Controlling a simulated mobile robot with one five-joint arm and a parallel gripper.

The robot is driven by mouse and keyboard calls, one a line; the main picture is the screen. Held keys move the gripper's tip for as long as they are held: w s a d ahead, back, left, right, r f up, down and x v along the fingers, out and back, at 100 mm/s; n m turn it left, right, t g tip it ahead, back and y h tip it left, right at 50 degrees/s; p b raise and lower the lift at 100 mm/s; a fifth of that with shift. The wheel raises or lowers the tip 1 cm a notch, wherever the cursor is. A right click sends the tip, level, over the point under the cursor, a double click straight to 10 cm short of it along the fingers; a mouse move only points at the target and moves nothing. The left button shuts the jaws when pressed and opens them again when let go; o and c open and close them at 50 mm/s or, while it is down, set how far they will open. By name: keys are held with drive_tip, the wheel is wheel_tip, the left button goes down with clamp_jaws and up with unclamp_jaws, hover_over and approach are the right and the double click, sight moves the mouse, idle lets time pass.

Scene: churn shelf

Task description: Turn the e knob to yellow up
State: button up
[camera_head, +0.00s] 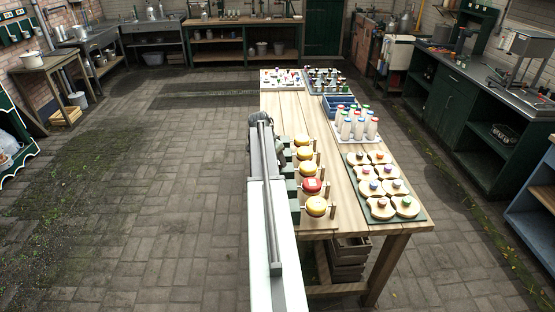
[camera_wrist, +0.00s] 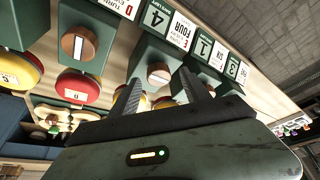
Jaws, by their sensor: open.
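In the wrist view, a round wooden knob (camera_wrist: 158,76) with a pale stripe sits on a dark green box. A sign (camera_wrist: 181,27) reading E and FOUR lies by this box, so it appears to be the e knob. Its stripe runs roughly across the picture. My gripper (camera_wrist: 160,78) is open, with one dark finger on each side of the knob in the picture. I cannot tell whether the fingers touch it. Yellow round pieces behind the fingers are partly hidden.
A neighbouring knob (camera_wrist: 81,44) has an upright stripe, with a red disc (camera_wrist: 78,89) below it. In the head view, yellow discs and a red disc (camera_head: 312,186) line the table's left edge. Bottles (camera_head: 357,125) and a board of topped rounds (camera_head: 418,215) stand right. Floor is clear left.

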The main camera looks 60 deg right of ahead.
drive_tip(key=p+v, duration=0.5)
drive_tip(key=v, duration=0.1)
drive_tip(key=shift+a+r, duration=0.2)
drive_tip(key=shift+r, duration=0.1)
